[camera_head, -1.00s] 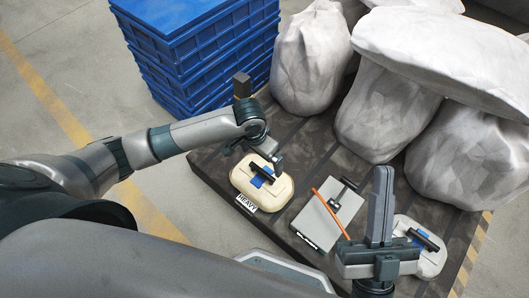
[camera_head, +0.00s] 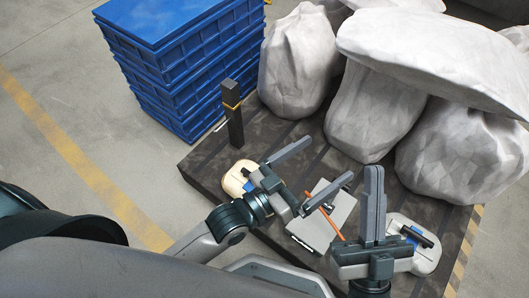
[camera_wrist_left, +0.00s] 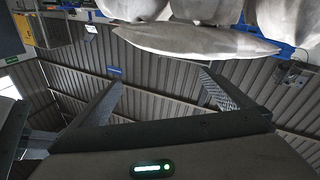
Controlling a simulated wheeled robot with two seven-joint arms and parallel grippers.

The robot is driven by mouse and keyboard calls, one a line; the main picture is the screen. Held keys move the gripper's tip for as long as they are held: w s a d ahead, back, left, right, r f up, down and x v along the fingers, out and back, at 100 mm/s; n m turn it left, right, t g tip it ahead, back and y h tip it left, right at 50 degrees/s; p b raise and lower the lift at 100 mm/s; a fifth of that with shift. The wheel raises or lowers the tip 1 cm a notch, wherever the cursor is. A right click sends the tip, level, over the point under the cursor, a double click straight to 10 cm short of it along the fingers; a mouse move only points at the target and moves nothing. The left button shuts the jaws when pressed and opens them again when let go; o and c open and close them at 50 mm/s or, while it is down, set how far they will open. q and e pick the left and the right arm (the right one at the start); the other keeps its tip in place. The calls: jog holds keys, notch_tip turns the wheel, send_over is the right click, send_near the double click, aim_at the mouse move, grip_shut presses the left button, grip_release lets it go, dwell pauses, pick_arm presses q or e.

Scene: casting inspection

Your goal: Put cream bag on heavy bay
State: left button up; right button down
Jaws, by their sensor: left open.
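The cream bag (camera_head: 233,180), with a blue patch and black handle, lies on the dark platform (camera_head: 206,163) at its left side. My left arm and gripper partly cover it, and the HEAVY label by it is hidden now. My left gripper (camera_head: 328,160) is open and empty, raised with its fingers pointing up and right, apart from the bag. Its spread fingers also show in the left wrist view (camera_wrist_left: 160,80). My right gripper (camera_head: 374,202) points upward with its fingers together and nothing visible between them, in front of a white bag (camera_head: 427,258) with a black handle.
A grey plate device (camera_head: 336,214) with an orange bar (camera_head: 322,212) lies mid-platform. A black post (camera_head: 233,118) stands at the platform's left. Large pale wrapped lumps (camera_head: 372,115) fill the back. Blue stacked crates (camera_head: 185,75) stand behind left.

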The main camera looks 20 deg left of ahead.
pick_arm(q)
jog(key=s+a+r+n+t+y, duration=0.1)
jog(key=s+a+r+t, duration=0.3)
jog(key=s+r, duration=0.1)
jog(key=s+a+r+t+y, duration=0.2)
jog(key=s+a+r+t, duration=0.3)
jog(key=r, duration=0.3)
jog(key=shift+a+r+n, duration=0.2)
jog(key=shift+r+n, duration=0.05)
jog(key=shift+n, duration=0.15)
jog(key=shift+s, duration=0.1)
